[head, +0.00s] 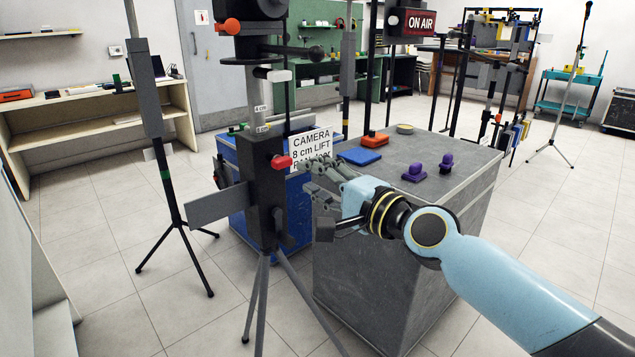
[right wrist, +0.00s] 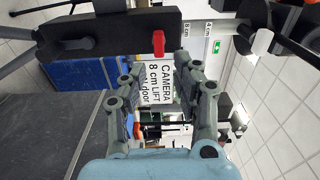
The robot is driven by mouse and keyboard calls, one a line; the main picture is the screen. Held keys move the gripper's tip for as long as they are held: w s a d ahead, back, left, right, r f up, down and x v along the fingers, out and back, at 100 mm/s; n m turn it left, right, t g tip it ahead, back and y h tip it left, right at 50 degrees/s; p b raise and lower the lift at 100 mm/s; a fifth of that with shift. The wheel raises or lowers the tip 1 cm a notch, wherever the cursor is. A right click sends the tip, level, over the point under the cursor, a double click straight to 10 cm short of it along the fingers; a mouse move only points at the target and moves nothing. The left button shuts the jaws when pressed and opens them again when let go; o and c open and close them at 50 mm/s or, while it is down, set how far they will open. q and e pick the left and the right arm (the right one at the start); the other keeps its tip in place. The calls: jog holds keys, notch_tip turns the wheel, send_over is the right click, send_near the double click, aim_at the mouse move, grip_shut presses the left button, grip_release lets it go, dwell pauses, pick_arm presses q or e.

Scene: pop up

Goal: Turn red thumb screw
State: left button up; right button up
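The red thumb screw (head: 281,162) sticks out from the side of the black tripod column (head: 266,195). It also shows in the right wrist view (right wrist: 158,43), ahead of the fingertips. My right gripper (head: 306,178) is to the right of the screw in the head view, with its fingers pointing toward the column. In the right wrist view its fingers (right wrist: 158,72) are spread apart with nothing between them. A gap shows between the fingertips and the screw there. A pole with a "4 cm" mark (head: 261,108) rises from the column. My left gripper is not in view.
A white sign (head: 311,147) reading "CAMERA 8 cm LIFT" stands behind the fingers, partly covered. A grey case (head: 385,270) stands close under my right arm, with purple clamps (head: 414,171) on top. Tripod legs (head: 257,300) spread over the floor. Another light stand (head: 165,170) is at left.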

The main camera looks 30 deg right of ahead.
aim_at(285, 165)
jog(key=b+x, duration=0.1)
jog(key=x, duration=0.6)
jog(key=shift+w+f, duration=0.15)
jog(key=shift+w, duration=0.25)
grip_shut()
jog(key=m, duration=0.4)
jog(key=shift+m, duration=0.3)
jog(key=m, duration=1.2)
jog(key=shift+c, duration=1.3)
grip_release()
jog(key=shift+m, duration=0.6)
jog(key=o, duration=0.5)
